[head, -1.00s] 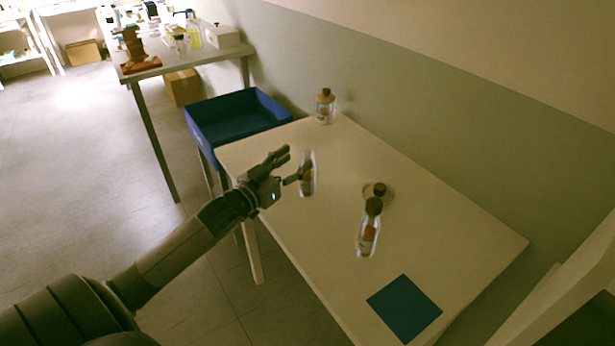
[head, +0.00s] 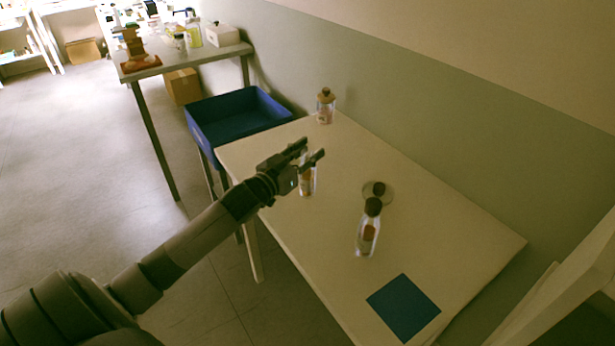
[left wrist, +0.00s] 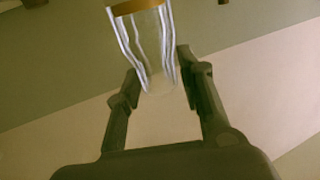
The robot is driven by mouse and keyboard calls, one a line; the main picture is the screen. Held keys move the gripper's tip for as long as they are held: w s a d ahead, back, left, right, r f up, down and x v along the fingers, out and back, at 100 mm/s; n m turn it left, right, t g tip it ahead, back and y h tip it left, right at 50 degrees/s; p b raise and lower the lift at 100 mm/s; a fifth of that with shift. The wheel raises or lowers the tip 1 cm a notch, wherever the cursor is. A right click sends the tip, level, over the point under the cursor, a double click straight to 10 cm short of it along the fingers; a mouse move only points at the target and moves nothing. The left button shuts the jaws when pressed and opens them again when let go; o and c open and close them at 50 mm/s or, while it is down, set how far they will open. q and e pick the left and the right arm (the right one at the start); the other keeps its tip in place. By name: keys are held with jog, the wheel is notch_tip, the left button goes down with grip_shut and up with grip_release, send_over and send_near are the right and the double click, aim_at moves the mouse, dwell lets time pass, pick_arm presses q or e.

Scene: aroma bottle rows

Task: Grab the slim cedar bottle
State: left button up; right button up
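My left gripper (head: 313,150) is open over the far half of the white table. A clear slim bottle with an orange-brown label (head: 307,186) stands just below it in the head view, its top hidden by the gripper. A clear bottle with a dark cap (head: 367,236) stands nearer the front. A clear bottle with a brown stopper (head: 325,108) stands at the far corner. The left wrist view shows a clear glass bottle (left wrist: 146,45) with a brown band, ahead of the parted fingers (left wrist: 158,90). No label is readable, so I cannot tell which is cedar.
A round clear dish or jar with a dark top (head: 378,191) sits behind the dark-capped bottle. A dark blue square (head: 404,308) lies at the table's (head: 455,245) front. A blue bin (head: 235,120) stands beyond the left edge; a wall runs along the right.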

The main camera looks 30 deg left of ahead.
pick_arm(q)
grip_shut()
dwell(0.4)
jog(key=shift+r, duration=0.15)
